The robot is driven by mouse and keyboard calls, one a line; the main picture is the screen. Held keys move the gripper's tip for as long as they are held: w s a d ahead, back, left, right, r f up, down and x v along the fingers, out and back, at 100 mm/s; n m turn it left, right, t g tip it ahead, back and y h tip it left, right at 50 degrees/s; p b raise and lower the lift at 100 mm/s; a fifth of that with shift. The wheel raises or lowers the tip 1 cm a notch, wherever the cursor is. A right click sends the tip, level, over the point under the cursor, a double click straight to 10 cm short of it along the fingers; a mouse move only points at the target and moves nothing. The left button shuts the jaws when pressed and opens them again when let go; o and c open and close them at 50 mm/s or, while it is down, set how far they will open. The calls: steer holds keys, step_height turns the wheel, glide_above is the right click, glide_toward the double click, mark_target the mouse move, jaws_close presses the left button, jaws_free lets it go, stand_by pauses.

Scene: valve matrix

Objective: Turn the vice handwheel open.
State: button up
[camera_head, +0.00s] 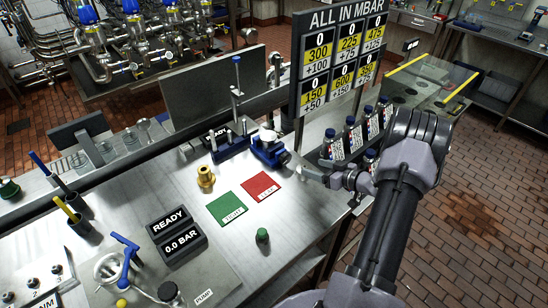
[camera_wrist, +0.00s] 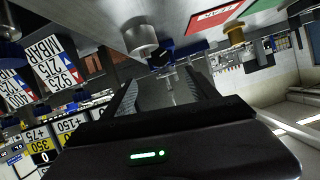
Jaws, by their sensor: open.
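The blue vice (camera_head: 268,150) stands on the steel bench, behind the red pad, with a pale rounded part on top. Its handwheel is too small to make out surely in the head view. My gripper (camera_head: 308,173) is to the right of the vice and apart from it. In the wrist view, my gripper (camera_wrist: 165,78) has its two dark fingers spread, with no object clearly held. Beyond the fingertips are a blue part, likely of the vice (camera_wrist: 166,52), and a silver round knob (camera_wrist: 140,38), possibly the handwheel.
The red pad (camera_head: 262,187) and green pad (camera_head: 227,209) lie on the bench, with a brass fitting (camera_head: 205,177) beside them. Several labelled bottles (camera_head: 350,138) stand right of the vice, close to my arm. The sign board (camera_head: 340,60) rises behind.

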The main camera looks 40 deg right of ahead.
mark_target(287, 159)
steer(key=b+x, duration=0.2)
steer(key=x, duration=1.2)
steer(key=shift+w+f, duration=0.15)
steer(key=shift+w, duration=0.25)
steer(key=shift+c, duration=0.5)
steer(key=c, duration=1.3)
steer(key=shift+o, duration=0.2)
steer(key=shift+b, duration=0.3)
